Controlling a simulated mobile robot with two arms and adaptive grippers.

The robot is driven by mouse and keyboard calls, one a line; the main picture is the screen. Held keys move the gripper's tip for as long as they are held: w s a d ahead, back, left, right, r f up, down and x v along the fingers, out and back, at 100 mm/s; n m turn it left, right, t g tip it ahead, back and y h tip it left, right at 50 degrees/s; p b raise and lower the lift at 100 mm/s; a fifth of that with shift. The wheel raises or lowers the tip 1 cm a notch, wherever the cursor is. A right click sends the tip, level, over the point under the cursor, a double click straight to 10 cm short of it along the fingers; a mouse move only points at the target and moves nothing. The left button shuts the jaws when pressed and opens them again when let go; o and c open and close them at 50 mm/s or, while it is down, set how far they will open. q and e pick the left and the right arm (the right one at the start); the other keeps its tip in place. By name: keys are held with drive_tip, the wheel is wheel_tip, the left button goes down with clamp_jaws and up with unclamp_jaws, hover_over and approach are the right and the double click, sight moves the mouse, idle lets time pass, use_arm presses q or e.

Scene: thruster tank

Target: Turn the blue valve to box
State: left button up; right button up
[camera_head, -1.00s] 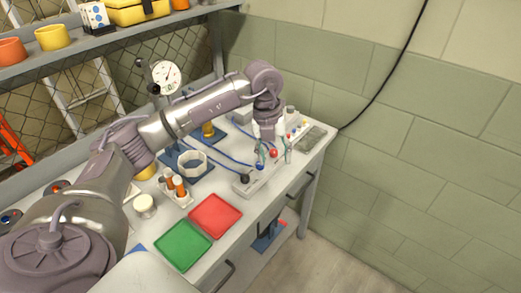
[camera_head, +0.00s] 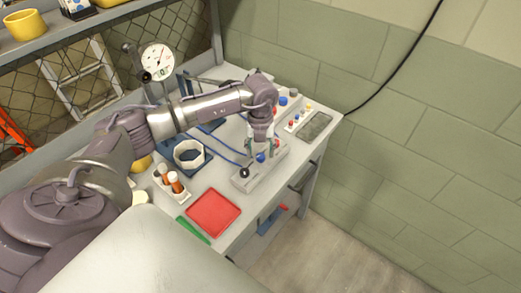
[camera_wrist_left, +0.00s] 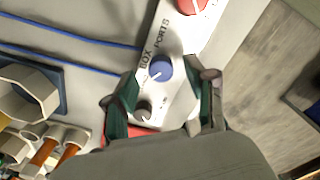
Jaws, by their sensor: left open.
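The blue valve (camera_wrist_left: 160,70) is a round knob on a light panel (camera_wrist_left: 170,106), with the words BOX and PORTS printed beside it. A pale mark shows on the knob; I cannot tell exactly which way it points. In the head view the blue valve (camera_head: 260,157) shows under my left gripper (camera_head: 262,150). In the wrist view the left gripper (camera_wrist_left: 166,88) is open, with one green-padded finger on each side of the panel near the blue valve. I cannot tell whether the fingers touch it. My right gripper is not in view.
A red knob (camera_wrist_left: 192,5) and a dark grey knob (camera_wrist_left: 143,110) flank the blue valve. Blue cables (camera_wrist_left: 75,40) run up to the panel. A red tray (camera_head: 213,213), a hexagonal ring (camera_head: 188,154) and a bottle rack (camera_head: 172,188) stand on the bench.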

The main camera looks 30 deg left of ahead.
use_arm(q)
drive_tip(key=shift+d+f, duration=0.1)
drive_tip(key=shift+f, duration=0.3)
drive_tip(key=shift+s+f, duration=0.1)
drive_tip(key=shift+f, duration=0.35)
drive_tip(key=shift+c, duration=0.3)
drive_tip(key=shift+r, duration=0.1)
drive_tip(key=c, duration=0.5)
clamp_jaws()
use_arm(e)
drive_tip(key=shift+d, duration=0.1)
